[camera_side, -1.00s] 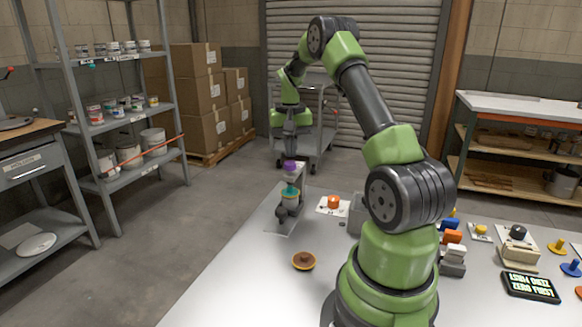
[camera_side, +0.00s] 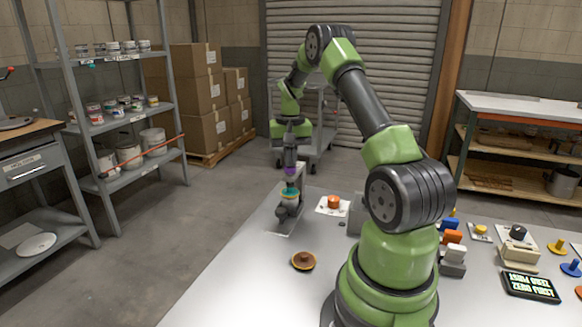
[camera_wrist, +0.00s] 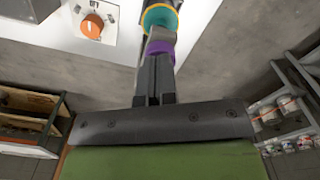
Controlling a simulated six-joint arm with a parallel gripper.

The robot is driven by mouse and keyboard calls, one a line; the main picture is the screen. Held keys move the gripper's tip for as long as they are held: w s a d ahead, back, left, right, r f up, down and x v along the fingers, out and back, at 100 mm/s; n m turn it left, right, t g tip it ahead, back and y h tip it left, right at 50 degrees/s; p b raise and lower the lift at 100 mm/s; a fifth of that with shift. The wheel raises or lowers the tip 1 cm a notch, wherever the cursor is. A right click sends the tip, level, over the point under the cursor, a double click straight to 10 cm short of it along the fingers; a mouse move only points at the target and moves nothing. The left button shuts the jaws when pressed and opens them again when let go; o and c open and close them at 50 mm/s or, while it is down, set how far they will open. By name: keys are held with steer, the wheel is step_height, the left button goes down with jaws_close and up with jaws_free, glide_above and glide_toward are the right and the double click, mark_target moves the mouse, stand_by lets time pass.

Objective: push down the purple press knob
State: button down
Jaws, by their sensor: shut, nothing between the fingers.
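The purple press knob (camera_side: 291,173) sits on top of a small dispenser press that has a teal and yellow ring (camera_side: 290,194) below it, near the table's far left edge. My gripper (camera_side: 290,165) points straight down, shut and empty, with its fingertips at the top of the knob and apparently touching it. In the wrist view, the shut fingertips (camera_wrist: 157,60) overlap the purple knob (camera_wrist: 160,47), hiding part of it. The teal and orange ring (camera_wrist: 160,17) shows beyond it.
An orange knob on a white plate (camera_side: 333,203) stands to the right of the press. A brown and orange round piece (camera_side: 303,261) lies nearer on the table. Several coloured knobs and a display box (camera_side: 530,287) are at the right. The table's front left is clear.

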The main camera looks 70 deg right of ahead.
stand_by(0.4)
steer(key=shift+r, duration=1.3)
steer(key=shift+r, duration=2)
